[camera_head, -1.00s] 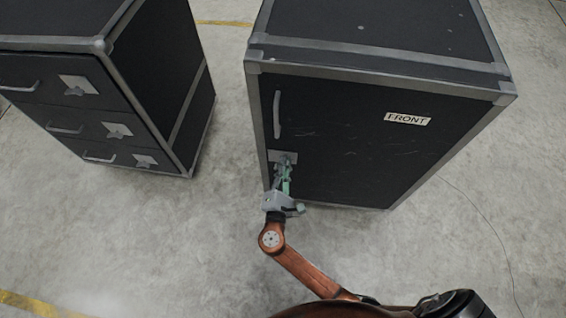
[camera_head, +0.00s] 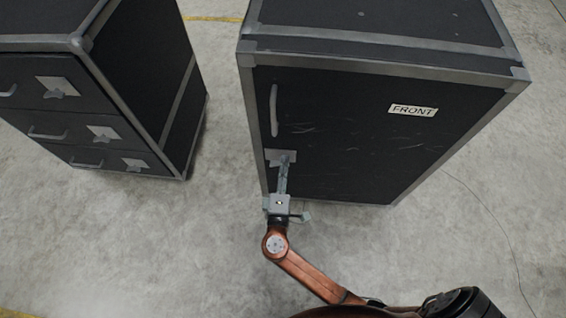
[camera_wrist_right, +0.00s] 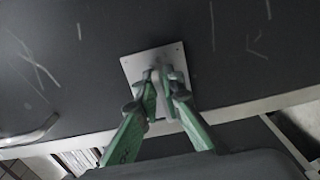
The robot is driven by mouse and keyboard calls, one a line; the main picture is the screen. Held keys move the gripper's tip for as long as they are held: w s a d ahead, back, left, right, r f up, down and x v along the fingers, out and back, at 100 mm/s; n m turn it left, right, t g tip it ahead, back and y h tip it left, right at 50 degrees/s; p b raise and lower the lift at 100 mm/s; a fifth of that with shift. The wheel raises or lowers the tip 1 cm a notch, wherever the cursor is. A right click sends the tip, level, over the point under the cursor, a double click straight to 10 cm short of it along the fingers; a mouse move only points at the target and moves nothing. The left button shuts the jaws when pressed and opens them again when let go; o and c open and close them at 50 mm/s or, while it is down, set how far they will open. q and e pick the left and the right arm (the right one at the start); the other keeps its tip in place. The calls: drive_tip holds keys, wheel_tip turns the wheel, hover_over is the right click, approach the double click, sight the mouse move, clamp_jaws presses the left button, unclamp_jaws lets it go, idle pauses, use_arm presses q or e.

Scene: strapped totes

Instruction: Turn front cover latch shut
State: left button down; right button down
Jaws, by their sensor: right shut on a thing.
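The front cover (camera_head: 345,125) is a black panel with grey metal edging and a white FRONT label (camera_head: 412,110). Its latch is a pale square plate (camera_wrist_right: 136,65) low on the left side of the cover, with a small grip piece in its middle. The plate also shows in the head view (camera_head: 274,155). My right gripper (camera_head: 284,165) reaches up to the plate from below. In the right wrist view its green fingers (camera_wrist_right: 160,84) are shut on the latch's grip piece, which they mostly hide. My left gripper is in no view.
A vertical grey handle (camera_head: 273,110) is on the cover above the latch. A second black case (camera_head: 150,85) with several drawers, handles and latches stands to the left. Bare concrete floor (camera_head: 180,240) lies in front, and a thin cable (camera_head: 490,215) runs at right.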

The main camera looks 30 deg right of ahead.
sight(285, 140)
drive_tip(key=shift+a+f, duration=0.1)
drive_tip(key=shift+a, duration=0.1)
idle(0.3)
drive_tip(key=c, duration=2.3)
unclamp_jaws()
drive_tip(key=shift+w, duration=0.1)
drive_tip(key=shift+o, duration=0.9)
drive_tip(key=shift+d, duration=0.1)
drive_tip(key=shift+r, duration=0.2)
wheel_tip(285, 140, up, 10)
drive_tip(key=shift+f, duration=0.1)
